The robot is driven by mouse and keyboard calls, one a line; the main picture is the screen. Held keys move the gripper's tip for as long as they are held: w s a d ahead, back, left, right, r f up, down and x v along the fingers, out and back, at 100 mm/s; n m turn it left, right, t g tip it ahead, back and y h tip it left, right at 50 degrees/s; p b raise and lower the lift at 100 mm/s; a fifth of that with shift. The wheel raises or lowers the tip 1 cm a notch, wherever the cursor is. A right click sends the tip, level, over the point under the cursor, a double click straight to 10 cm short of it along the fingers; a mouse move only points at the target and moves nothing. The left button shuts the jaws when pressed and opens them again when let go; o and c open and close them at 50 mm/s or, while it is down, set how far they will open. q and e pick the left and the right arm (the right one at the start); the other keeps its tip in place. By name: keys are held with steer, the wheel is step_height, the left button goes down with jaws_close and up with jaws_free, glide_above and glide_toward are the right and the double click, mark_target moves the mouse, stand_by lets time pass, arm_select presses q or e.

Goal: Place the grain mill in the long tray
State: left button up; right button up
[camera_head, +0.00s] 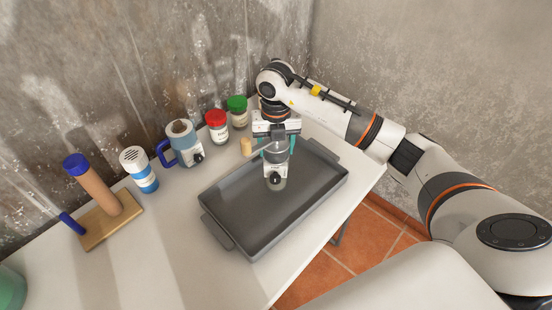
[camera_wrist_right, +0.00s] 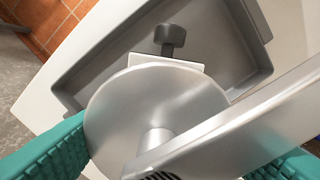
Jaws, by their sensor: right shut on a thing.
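The grain mill (camera_head: 276,172) is a grey metal body with a round top, a white plate and a black knob. My right gripper (camera_head: 277,146) is shut on it from above, with a teal finger on each side. The mill is upright over the middle of the long tray (camera_head: 222,233), a dark grey rectangular pan with end handles. I cannot tell whether its base touches the tray floor. In the right wrist view the mill's round top (camera_wrist_right: 150,100) and a broad crank arm show between the fingers, with the tray (camera_wrist_right: 95,75) beyond. My left gripper is out of view.
Behind the tray stand a blue-handled grinder-like device (camera_head: 183,144), a red-lidded jar (camera_head: 217,127), a green-lidded jar (camera_head: 237,112) and a white-and-blue shaker (camera_head: 139,170). A wooden stand with a blue-topped post (camera_head: 96,185) is at left. The white table's front left is clear.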

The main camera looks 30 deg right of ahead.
steer(key=shift+f+p, duration=0.4)
steer(key=shift+f, duration=1.7)
steer(key=shift+f, duration=0.15)
steer(key=o, duration=1.8)
